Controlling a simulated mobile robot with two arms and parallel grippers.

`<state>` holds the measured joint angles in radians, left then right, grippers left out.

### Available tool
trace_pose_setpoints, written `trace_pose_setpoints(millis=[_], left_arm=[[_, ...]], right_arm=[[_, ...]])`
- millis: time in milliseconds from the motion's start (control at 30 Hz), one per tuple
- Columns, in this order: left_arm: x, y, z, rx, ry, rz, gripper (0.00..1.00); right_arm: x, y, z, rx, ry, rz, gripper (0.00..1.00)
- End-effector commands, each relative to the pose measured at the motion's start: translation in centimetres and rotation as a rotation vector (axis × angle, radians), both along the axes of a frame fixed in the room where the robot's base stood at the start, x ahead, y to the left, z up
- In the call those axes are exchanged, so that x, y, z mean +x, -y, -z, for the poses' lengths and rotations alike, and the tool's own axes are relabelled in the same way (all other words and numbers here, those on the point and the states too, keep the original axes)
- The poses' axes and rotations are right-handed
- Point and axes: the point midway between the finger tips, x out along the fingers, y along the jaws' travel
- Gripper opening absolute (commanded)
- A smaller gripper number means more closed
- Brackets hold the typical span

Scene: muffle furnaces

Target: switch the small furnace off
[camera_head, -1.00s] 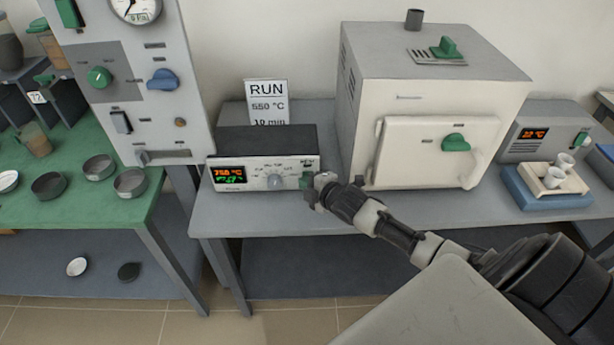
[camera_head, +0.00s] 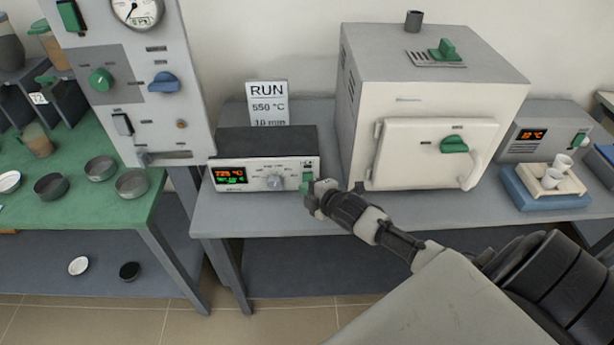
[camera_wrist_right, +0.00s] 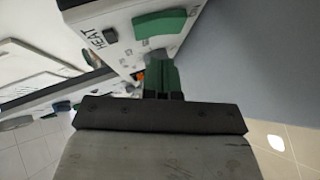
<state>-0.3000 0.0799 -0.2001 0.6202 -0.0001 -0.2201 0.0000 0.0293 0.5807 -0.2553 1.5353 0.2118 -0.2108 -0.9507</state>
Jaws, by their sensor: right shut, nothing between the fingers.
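The small white furnace (camera_head: 425,110) stands on the grey bench with its door (camera_head: 415,155) shut and a green handle on the door. At its left is a control box (camera_head: 265,143) with a lit orange and green display (camera_head: 229,174), a round knob (camera_head: 274,182) and a green switch (camera_head: 306,181) at the right end. In the wrist view the green switch (camera_wrist_right: 160,28) sits beside the word HEAT. My right gripper (camera_head: 311,197) is shut and empty, its green fingertips (camera_wrist_right: 163,75) close to the panel by the switch. Whether they touch it I cannot tell. My left gripper is not in view.
A sign (camera_head: 268,103) reading RUN, 550 °C stands behind the control box. A tall panel (camera_head: 140,90) with a gauge and knobs rises at the left. A blue tray (camera_head: 545,195) with white crucibles lies at the right.

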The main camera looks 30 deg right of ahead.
Motion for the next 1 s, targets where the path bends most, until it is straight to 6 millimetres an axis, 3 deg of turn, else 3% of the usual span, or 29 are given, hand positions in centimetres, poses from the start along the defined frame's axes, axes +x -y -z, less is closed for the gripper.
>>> trace_pose_setpoints(millis=[500, 1000], left_arm=[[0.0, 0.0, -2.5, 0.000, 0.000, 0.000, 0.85], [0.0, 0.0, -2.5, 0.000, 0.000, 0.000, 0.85]], right_arm=[[-3.9, -2.4, 0.5, 0.003, -0.001, 0.001, 0.00], [-4.1, -2.5, 0.6, 0.001, -0.001, 0.000, 0.00]])
